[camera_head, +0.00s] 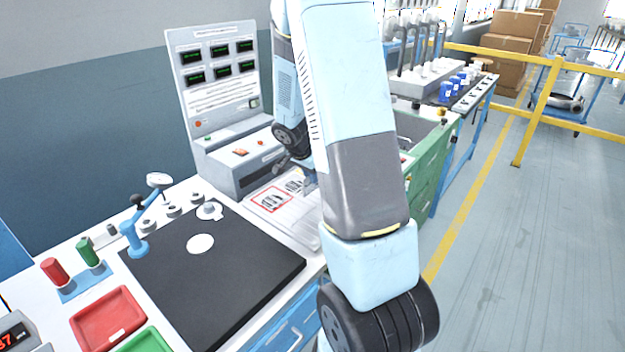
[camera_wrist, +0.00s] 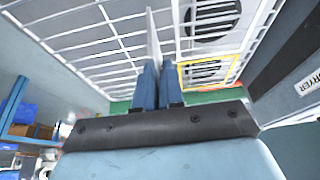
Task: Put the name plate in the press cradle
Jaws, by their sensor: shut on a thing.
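My gripper (camera_wrist: 157,70) is shut on a thin pale plate (camera_wrist: 152,38), seen nearly edge-on in the wrist view and sticking out past the blue fingers. It looks like the name plate; its face and any lettering cannot be read. In the head view my gripper (camera_head: 308,181) is mostly hidden behind my arm, over the wire rack (camera_head: 300,222) by the dryer. I cannot clearly pick out the press cradle. A small blue stand with a lever and dial (camera_head: 135,240) stands left of the black mat (camera_head: 235,275).
The dryer panel (camera_head: 215,80) rises behind the rack. A white disc (camera_head: 200,244) lies on the mat. Red tray (camera_head: 108,318), green tray (camera_head: 145,341), and red and green cylinders (camera_head: 55,271) stand at the left. Yellow rails (camera_head: 545,105) border the floor at right.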

